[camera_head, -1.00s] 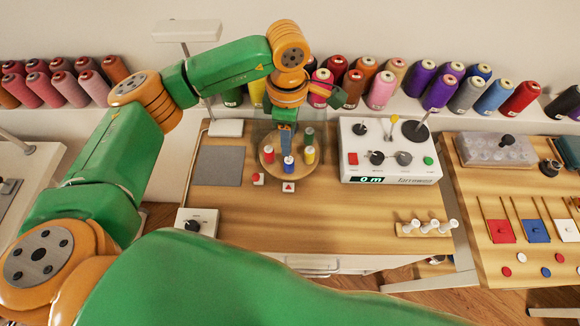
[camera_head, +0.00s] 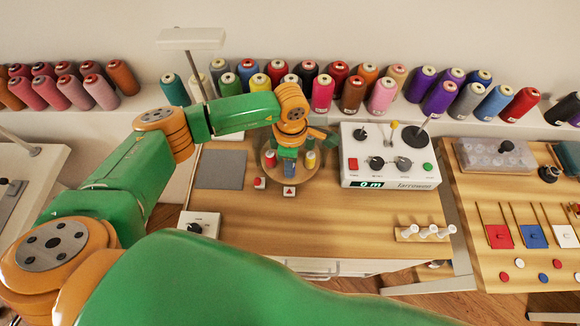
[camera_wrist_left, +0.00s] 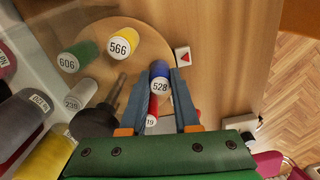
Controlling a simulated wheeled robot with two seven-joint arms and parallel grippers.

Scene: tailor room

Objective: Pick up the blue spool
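The blue spool (camera_wrist_left: 160,70), labelled 528, stands on a round wooden turntable (camera_wrist_left: 150,32) in the left wrist view. My left gripper (camera_wrist_left: 162,76) is open, with one blue finger on each side of the blue spool. I cannot tell whether either finger touches it. In the head view my left gripper (camera_head: 290,168) points down over the turntable (camera_head: 268,174) and hides the blue spool. A red spool (camera_wrist_left: 152,112) is partly hidden between the fingers, nearer the palm. My right gripper is not in view.
A green spool (camera_wrist_left: 86,52), a yellow spool (camera_wrist_left: 130,38) and a spool labelled 235 (camera_wrist_left: 82,95) share the turntable. A dark central post (camera_wrist_left: 108,92) stands close to the left finger. A white control box (camera_head: 390,155) is to the right. The front table is mostly clear.

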